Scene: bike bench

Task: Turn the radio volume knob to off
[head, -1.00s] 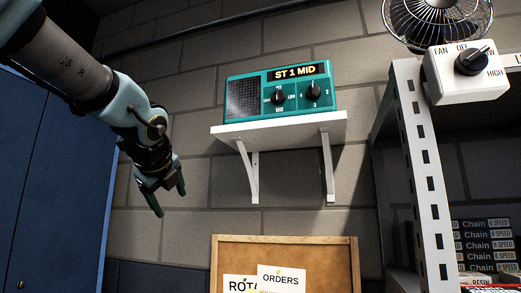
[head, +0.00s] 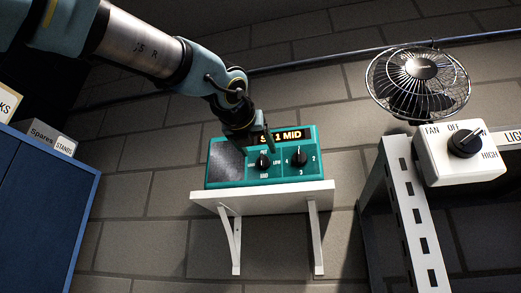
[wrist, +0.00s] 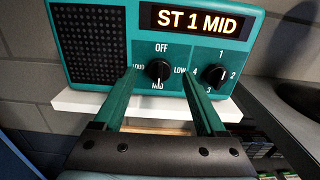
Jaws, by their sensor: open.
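The teal radio (head: 225,163) stands on a white wall shelf (head: 262,201), and its display reads "ST 1 MID". Its black volume knob (head: 263,162) has OFF at the top, LOW at the right, MID at the bottom and LOUD at the left. In the wrist view the volume knob (wrist: 159,71) has its white mark pointing down at MID. My gripper (wrist: 159,76) is open, with its green fingers on either side of the knob in that view; I cannot tell whether they touch it. In the head view my gripper (head: 259,138) is at the radio's front and covers part of the display.
A station knob (wrist: 213,75) numbered 1 to 4 sits close right of the volume knob. A white fan switch box (head: 460,158), a wire fan (head: 418,85) and a metal rack (head: 412,215) stand to the right. A blue cabinet (head: 45,200) is at the left.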

